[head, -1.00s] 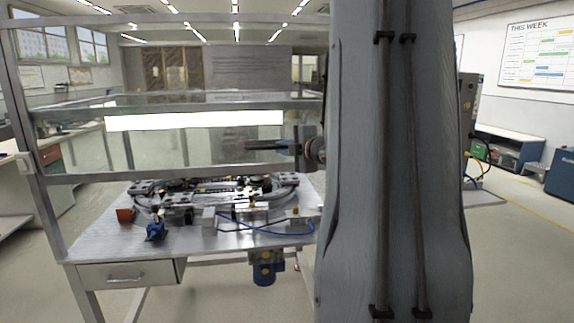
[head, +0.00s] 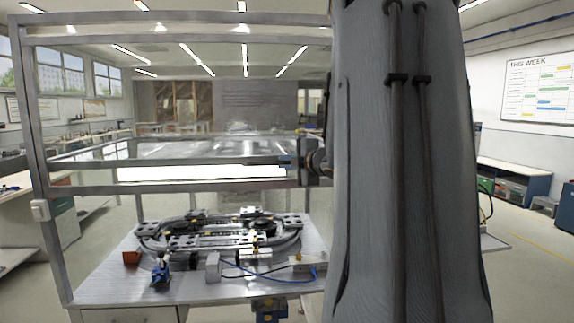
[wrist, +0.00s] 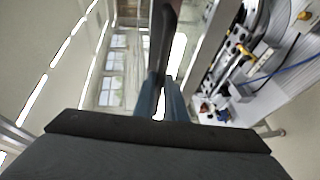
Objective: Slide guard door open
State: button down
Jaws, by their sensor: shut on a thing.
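The guard door (head: 170,189) is a clear panel in a metal frame on the front of the enclosure; its lower rail runs level above the bench, leaving an open gap below. My gripper (head: 280,160) is at the door's right end, just above that rail, with its fingers pointing left. In the wrist view my gripper (wrist: 163,78) is shut on a dark bar (wrist: 166,35), which looks like the door's handle. The exact contact is too small to tell in the head view.
The ring track (head: 220,235) stands on the metal bench (head: 130,283) behind the door opening. A grey post (head: 38,150) bounds the enclosure at left. My own arm hides the enclosure's right side. Open floor lies further right.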

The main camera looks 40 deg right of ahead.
jog(key=c, duration=1.8)
grip_release()
jog(key=b+v, duration=0.1)
jog(key=v, duration=0.6)
jog(key=shift+s+b, duration=0.4)
jog(key=shift+a, duration=0.1)
